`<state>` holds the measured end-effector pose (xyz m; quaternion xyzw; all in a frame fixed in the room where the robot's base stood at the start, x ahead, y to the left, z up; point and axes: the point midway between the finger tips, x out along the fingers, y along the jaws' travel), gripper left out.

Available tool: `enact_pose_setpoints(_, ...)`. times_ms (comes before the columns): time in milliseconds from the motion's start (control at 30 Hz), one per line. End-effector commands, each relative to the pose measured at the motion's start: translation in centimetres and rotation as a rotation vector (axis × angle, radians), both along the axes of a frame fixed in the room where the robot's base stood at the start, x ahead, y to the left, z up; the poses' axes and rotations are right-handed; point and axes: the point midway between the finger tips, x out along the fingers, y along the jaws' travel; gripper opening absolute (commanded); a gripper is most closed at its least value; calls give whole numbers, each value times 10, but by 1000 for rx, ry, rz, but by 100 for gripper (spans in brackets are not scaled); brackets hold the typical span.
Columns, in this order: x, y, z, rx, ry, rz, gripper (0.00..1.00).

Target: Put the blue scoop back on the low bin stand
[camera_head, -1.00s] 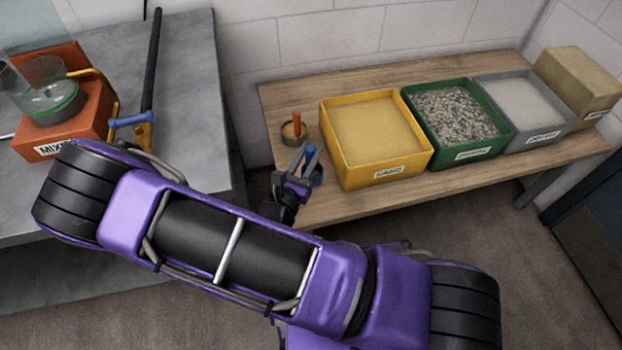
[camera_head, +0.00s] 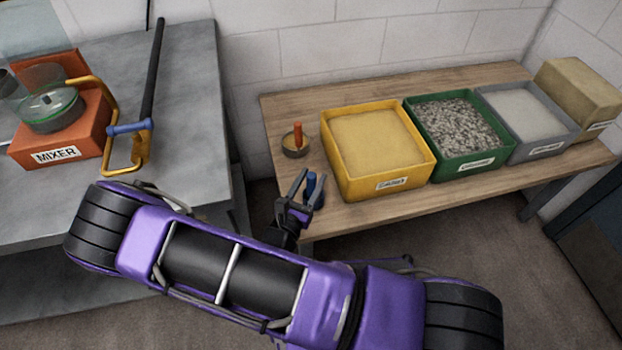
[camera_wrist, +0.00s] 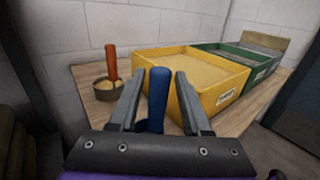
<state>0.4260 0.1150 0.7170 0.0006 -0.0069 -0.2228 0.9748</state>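The blue scoop (camera_head: 313,187) stands upright at the left front corner of the low wooden bin stand (camera_head: 375,213); its handle (camera_wrist: 159,92) also shows in the wrist view. My gripper (camera_head: 305,183) is at this corner, with its fingers on either side of the handle. In the wrist view my gripper (camera_wrist: 160,80) is open, with narrow gaps between the fingers and the handle. The scoop's lower part is mostly hidden by the gripper, so its contact with the stand is hard to see.
A round cup with an orange-handled scoop (camera_head: 298,135) stands behind it. The yellow bin (camera_head: 389,194) is close on the right, then a green bin (camera_head: 468,167) and a grey bin (camera_head: 548,148). A grey bench (camera_head: 195,130) with a mixer (camera_head: 62,140) is at left.

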Motion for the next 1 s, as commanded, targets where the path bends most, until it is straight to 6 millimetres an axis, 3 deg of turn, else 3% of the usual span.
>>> enact_pose_setpoints(367,0,0,4,0,0,0,58)
enact_pose_setpoints(467,-8,4,3,0,1,1,58)
enact_pose_setpoints(800,-71,35,2,0,1,4,58)
enact_pose_setpoints(1000,-99,48,1,0,1,1,58)
